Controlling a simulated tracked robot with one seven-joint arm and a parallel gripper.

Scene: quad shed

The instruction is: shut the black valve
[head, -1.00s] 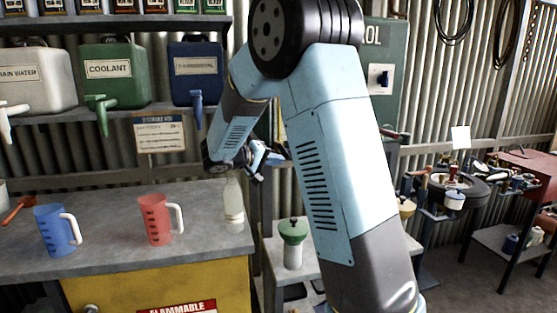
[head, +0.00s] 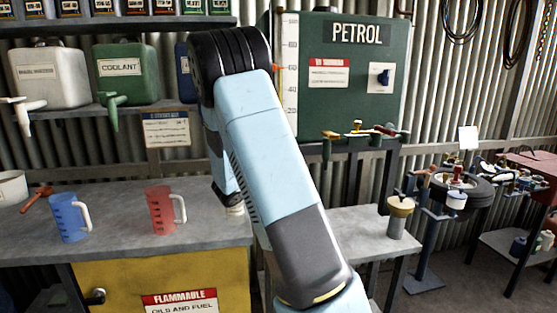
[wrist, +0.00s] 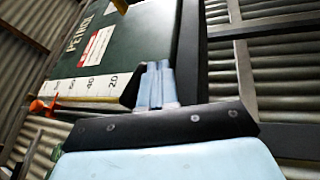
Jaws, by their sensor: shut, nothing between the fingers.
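The green petrol tank (head: 340,85) stands behind my arm in the head view. A row of small valves with coloured handles (head: 360,131) runs along its lower edge; I cannot make out a black one among them. A dark knob (head: 381,76) sits on a white plate on the tank's front. In the wrist view my gripper (wrist: 157,70) has its pale blue fingers together and empty, close to the tank (wrist: 115,45) and the low end of its white scale (wrist: 95,88). My arm hides the gripper in the head view.
The bench at left holds a blue jug (head: 68,218) and a red jug (head: 160,212). Coolant (head: 125,72) and white (head: 50,75) cans stand on the shelf above. A tan-topped pot (head: 399,215) stands on the low table below the tank.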

